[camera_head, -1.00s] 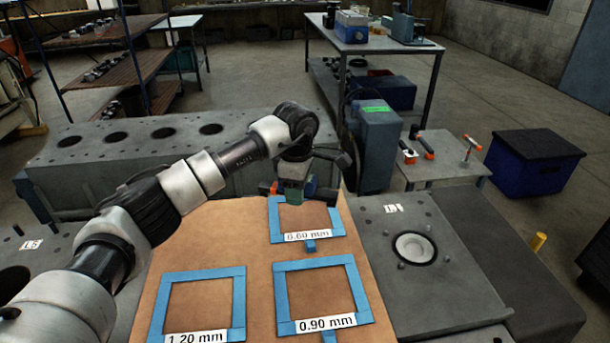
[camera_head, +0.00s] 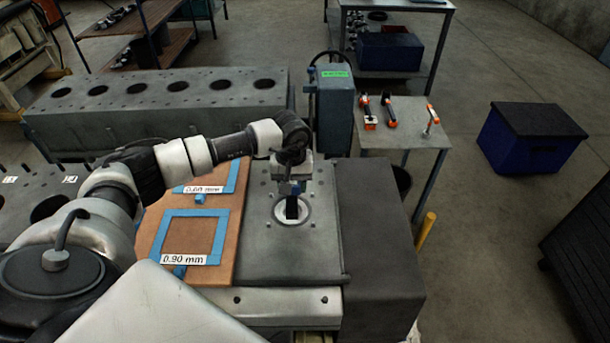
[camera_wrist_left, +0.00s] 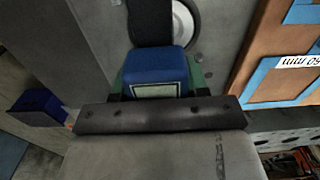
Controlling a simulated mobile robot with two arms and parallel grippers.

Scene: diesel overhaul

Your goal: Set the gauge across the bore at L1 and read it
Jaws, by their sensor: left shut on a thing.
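My left gripper (camera_head: 293,184) is shut on the gauge, just above the bore at the right end of the deck. The gauge is a blue body (camera_wrist_left: 155,66) with a small display and a dark bar (camera_wrist_left: 151,22); the bar also shows in the head view (camera_head: 292,208). The bar hangs upright over the pale ring of the bore (camera_head: 303,221). The ring shows beside the bar in the wrist view (camera_wrist_left: 184,24). I cannot tell whether the bar is inside the bore or above it. The display cannot be read. My right gripper is out of view.
A brown board (camera_head: 220,275) with blue frames marked in millimetres lies left of the bore. A grey engine block (camera_head: 160,120) stands behind. A side table (camera_head: 400,138) with orange-handled tools and a blue box (camera_head: 530,145) stand right.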

